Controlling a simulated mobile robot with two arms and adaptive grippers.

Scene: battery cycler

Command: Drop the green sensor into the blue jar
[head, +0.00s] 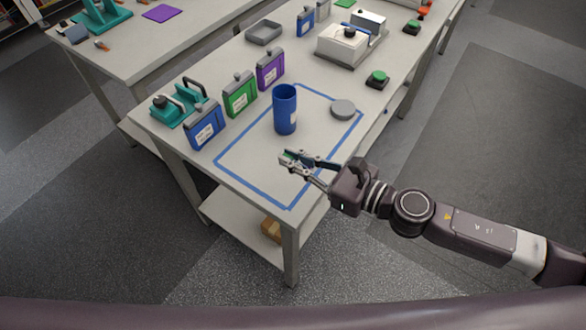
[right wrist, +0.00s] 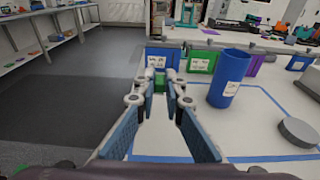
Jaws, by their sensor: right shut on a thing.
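The blue jar (head: 285,108) stands upright and open-topped inside the blue tape outline on the table, a white label on its side. It also shows in the right wrist view (right wrist: 228,80), right of my fingers. My right gripper (head: 290,158) is shut on the small green sensor (right wrist: 160,83), which shows between the fingertips. The gripper is in front of the jar, apart from it, above the taped area. The fingers hide most of the sensor. My left gripper is not in view.
A round grey lid (head: 343,108) lies right of the jar. Blue (head: 205,127), green (head: 239,96) and purple (head: 270,70) containers stand in a row behind and left. A white device (head: 342,48) stands farther back. The front of the taped area is clear.

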